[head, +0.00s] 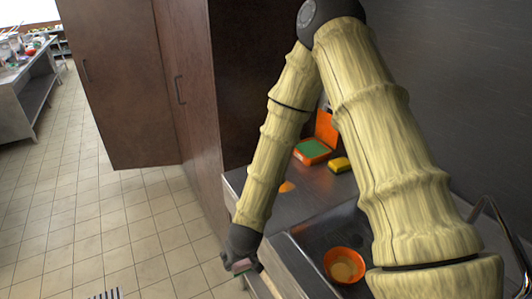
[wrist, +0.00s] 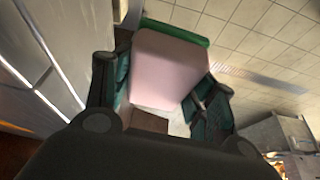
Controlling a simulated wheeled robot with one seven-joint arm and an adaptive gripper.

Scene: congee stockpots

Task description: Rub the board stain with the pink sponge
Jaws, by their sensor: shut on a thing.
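My gripper (head: 241,265) is shut on the pink sponge (wrist: 168,68), low in front of the counter's left edge. In the wrist view the sponge is a pale pink block with a green layer along its far edge, between the dark fingers of my gripper (wrist: 162,95). In the head view only a small pink piece of the sponge (head: 243,266) shows. I cannot make out a board stain for certain. An orange patch (head: 287,187) on the counter is partly hidden by my arm.
The metal counter (head: 320,192) holds a green-topped orange item (head: 312,150), a yellow item (head: 340,164) and an upright orange panel (head: 326,128). An orange bowl (head: 344,265) sits in the sink. Brown cabinets (head: 175,80) stand behind. Tiled floor (head: 100,220) at left is clear.

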